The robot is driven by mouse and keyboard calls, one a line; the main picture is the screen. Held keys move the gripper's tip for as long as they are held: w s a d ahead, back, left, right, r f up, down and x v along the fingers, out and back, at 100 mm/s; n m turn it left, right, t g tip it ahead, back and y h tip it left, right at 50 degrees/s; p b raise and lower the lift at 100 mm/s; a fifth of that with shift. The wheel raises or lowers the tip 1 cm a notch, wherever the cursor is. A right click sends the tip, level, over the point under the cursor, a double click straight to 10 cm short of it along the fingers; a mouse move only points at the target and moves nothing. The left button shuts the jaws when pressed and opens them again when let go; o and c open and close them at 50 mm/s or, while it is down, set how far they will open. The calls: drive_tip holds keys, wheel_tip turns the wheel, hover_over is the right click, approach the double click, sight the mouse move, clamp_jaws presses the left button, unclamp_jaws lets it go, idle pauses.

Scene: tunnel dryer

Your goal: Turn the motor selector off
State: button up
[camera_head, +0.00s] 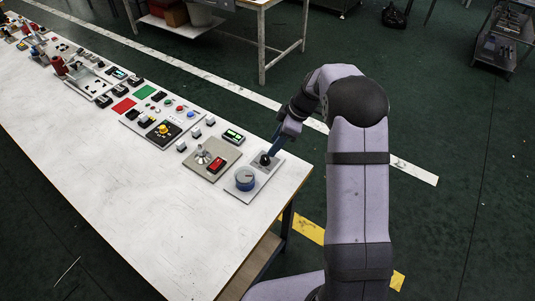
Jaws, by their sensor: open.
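At the near right end of the long white table (150,225), a light grey plate (262,172) carries a blue round dial (245,178) with a pale top and a small black knob (265,159). I cannot read any label, so I cannot tell which control is the motor selector. My gripper (272,151) is open, with its fingers pointing down right at the black knob. The fingers partly cover the knob, and I cannot tell whether they touch it. The blue dial stands clear of my gripper, a little nearer the front.
Left of this plate is another plate with a red rocker switch (215,165) and a metal lever (202,156). Farther left are a yellow button (163,129), a green pad (143,92) and a red pad (123,106). The table's front part is bare.

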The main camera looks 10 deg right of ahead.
sight(265, 157)
drive_tip(key=shift+p+x, duration=1.2)
drive_tip(key=shift+x, duration=2.45)
drive_tip(key=c, duration=1.1)
